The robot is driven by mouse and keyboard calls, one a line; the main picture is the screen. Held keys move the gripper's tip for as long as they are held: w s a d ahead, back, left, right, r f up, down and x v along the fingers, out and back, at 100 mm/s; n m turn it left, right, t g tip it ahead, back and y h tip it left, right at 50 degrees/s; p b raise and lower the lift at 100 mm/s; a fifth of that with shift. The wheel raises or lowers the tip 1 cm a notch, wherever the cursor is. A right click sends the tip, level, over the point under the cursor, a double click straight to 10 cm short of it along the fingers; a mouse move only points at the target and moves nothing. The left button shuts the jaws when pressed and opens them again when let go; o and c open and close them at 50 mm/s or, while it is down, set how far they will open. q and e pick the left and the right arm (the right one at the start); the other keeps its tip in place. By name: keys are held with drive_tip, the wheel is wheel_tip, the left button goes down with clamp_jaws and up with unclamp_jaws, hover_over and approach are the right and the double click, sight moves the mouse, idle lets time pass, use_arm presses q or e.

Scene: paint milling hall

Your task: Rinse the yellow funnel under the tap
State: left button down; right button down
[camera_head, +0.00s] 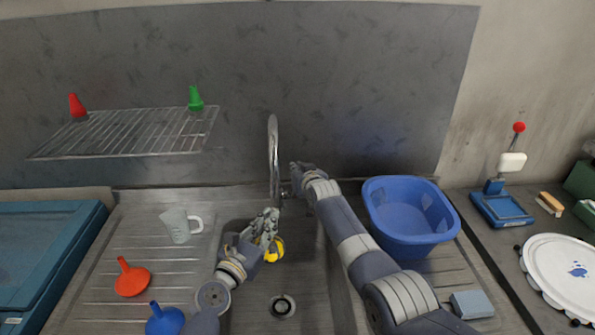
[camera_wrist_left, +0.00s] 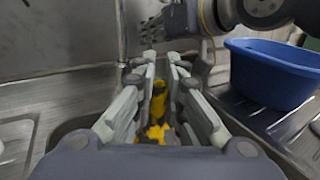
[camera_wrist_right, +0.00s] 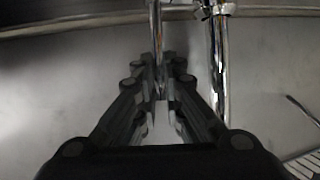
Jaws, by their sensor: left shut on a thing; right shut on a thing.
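The yellow funnel (camera_head: 274,250) is held over the sink (camera_head: 258,302). It also shows between the fingers in the left wrist view (camera_wrist_left: 158,105). My left gripper (camera_head: 267,228) is shut on it and covers much of it. The chrome tap (camera_head: 273,150) rises at the back of the sink, just behind the left gripper. My right gripper (camera_head: 297,175) is at the tap's right side. In the right wrist view its fingers close on a thin chrome tap lever (camera_wrist_right: 155,35), next to the tap's thicker pipe (camera_wrist_right: 218,70). I cannot make out running water.
A blue basin (camera_head: 408,240) stands right of the sink, close to my right arm. A wire rack (camera_head: 130,132) hangs at upper left.

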drive_tip(key=shift+s+f+t, duration=0.1)
drive_tip(key=shift+s+t, duration=0.25)
drive_tip(key=shift+t, duration=0.05)
drive_tip(key=c, duration=1.7)
unclamp_jaws()
drive_tip(key=shift+s, duration=0.1)
drive_tip(key=v, duration=1.1)
drive_tip(key=shift+s, duration=0.35)
drive_tip(key=shift+d, duration=0.1)
